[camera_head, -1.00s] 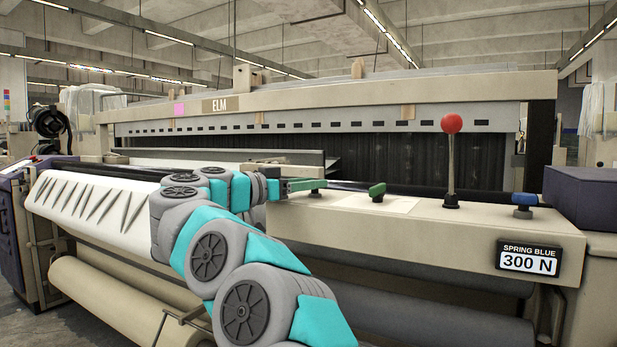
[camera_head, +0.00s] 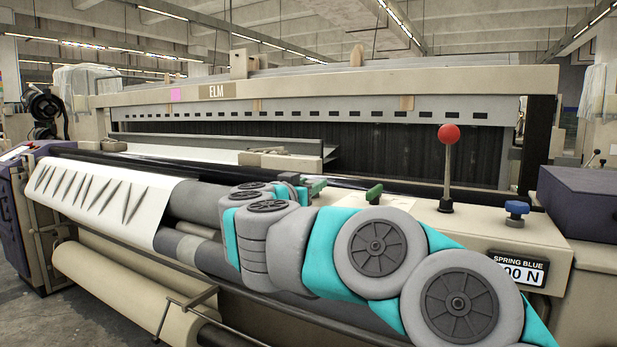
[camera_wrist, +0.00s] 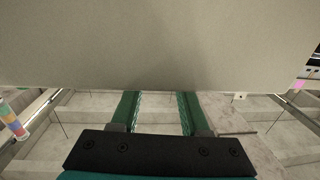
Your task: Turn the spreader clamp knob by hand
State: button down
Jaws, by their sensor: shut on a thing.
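Two green knobs stand on the beige ledge of the loom. The left green knob (camera_head: 317,186) is at the tip of my gripper, and the other green knob (camera_head: 374,193) stands apart to its right. My gripper (camera_head: 309,189) reaches the left knob from behind my grey and teal arm, which hides much of it. In the wrist view its two green fingers (camera_wrist: 157,108) stand apart, with their tips running out of sight behind a beige surface. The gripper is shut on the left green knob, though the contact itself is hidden.
A red-ball lever (camera_head: 449,135) rises from the ledge, with a blue knob (camera_head: 517,208) to its right. White cloth (camera_head: 105,200) and a beige roll (camera_head: 130,290) lie at left. A purple box (camera_head: 590,195) stands at right.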

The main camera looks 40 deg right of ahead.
jog(key=t, duration=0.1)
jog(key=n+t+y, duration=0.2)
jog(key=shift+s+d+p, duration=0.3)
jog(key=shift+s+d+f+n+t+y+b, duration=0.1)
jog(key=shift+n+t+y+b, duration=0.1)
jog(key=shift+n+t+y, duration=0.4)
jog(key=shift+d+n+t+y+b, duration=0.1)
jog(key=shift+n+t+y+b, duration=0.1)
jog(key=shift+n+t+y, duration=0.35)
jog(key=shift+a+n+t+y+b, duration=0.1)
jog(key=shift+n+t+y+b, duration=0.55)
jog(key=shift+n+t+y, duration=0.4)
jog(key=shift+n+y, duration=0.3)
jog(key=shift+y, duration=0.2)
jog(key=shift+r, duration=0.2)
jog(key=shift+c, duration=2)
grip_release()
jog(key=shift+f, duration=0.1)
jog(key=shift+b, duration=0.3)
